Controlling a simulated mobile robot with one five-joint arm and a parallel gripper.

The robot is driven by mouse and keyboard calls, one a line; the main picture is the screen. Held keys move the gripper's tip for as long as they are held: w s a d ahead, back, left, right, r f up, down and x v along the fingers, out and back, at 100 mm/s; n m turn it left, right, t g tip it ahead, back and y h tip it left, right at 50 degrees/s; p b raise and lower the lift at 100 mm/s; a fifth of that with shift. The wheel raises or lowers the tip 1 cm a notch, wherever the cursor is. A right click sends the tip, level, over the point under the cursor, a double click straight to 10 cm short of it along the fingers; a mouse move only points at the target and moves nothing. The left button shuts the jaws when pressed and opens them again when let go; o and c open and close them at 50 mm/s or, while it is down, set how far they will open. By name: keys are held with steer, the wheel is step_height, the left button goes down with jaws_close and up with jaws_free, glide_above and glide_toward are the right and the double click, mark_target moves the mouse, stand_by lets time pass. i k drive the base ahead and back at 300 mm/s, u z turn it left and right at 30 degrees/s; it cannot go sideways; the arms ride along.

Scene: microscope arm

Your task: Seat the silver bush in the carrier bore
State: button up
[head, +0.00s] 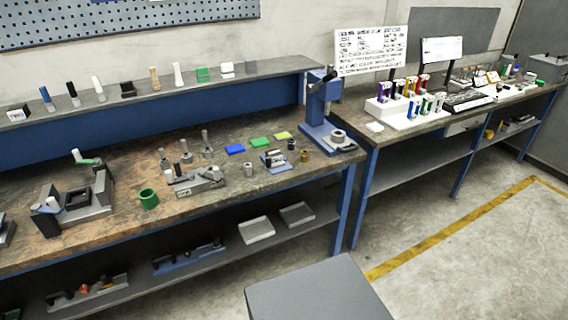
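A small silver cylinder (249,169), which looks like the silver bush, stands upright on the worn bench top, left of a small blue-and-grey fixture (276,160). A grey ring-shaped part (338,136) with a round opening sits on the base of a blue press (318,106) at the bench's right end. I cannot tell for sure whether this ring or the small fixture is the carrier. The silver cylinder stands apart from both. My gripper is not in view.
A dark cylinder (291,144) and a bronze one (304,156) stand near the press. A grey clamp fixture (195,180) and a green ring (148,199) lie further left. A second bench (372,134) adjoins on the right. Floor (450,250) is open at right.

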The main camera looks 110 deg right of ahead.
mark_target(338, 140)
steer(key=k, duration=1.7)
steer(key=z, duration=1.25)
steer(key=i, duration=1)
steer(key=u, duration=0.15)
